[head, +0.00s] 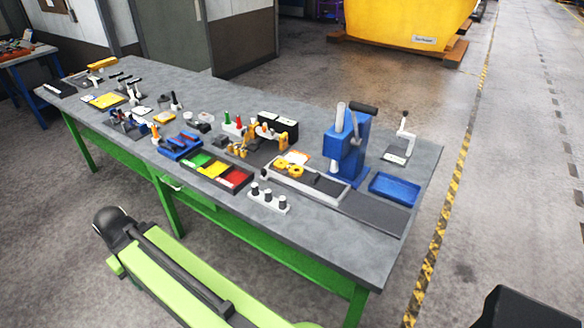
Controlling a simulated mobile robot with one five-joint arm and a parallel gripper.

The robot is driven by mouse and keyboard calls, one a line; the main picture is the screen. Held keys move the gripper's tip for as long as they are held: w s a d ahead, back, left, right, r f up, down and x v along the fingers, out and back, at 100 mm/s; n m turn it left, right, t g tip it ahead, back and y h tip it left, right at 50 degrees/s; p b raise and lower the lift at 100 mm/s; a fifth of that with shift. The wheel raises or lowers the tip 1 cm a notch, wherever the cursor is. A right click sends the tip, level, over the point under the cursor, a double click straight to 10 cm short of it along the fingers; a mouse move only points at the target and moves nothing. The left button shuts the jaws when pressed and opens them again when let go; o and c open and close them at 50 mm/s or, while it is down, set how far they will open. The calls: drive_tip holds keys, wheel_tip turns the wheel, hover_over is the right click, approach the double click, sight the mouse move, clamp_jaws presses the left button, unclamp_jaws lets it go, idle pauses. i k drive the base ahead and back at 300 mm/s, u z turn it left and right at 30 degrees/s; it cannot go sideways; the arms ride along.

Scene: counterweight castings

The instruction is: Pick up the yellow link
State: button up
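A yellow piece with two rounded ends (288,168) lies in a grey tray (322,199) on the right half of the workbench, left of a blue press (346,148). It looks like the yellow link, but it is small in the picture. Other yellow parts lie left of it, by a small fixture (238,150), and a yellow bar (102,63) lies at the far left end of the bench. I see nothing holding the yellow piece. My gripper's fingertips do not show in the head view.
The grey workbench (410,240) has green legs and is crowded along its middle. A blue tray (394,189) sits at its right end. A tray of green, yellow and red bins (213,171) lies near the front edge.

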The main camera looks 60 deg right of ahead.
sight(294, 170)
drive_tip(key=z, duration=4.85)
drive_tip(key=i, duration=0.1)
drive_tip(key=u, duration=2.1)
drive_tip(key=k, duration=1.45)
drive_tip(key=u, duration=0.75)
drive_tip(key=i, duration=1.5)
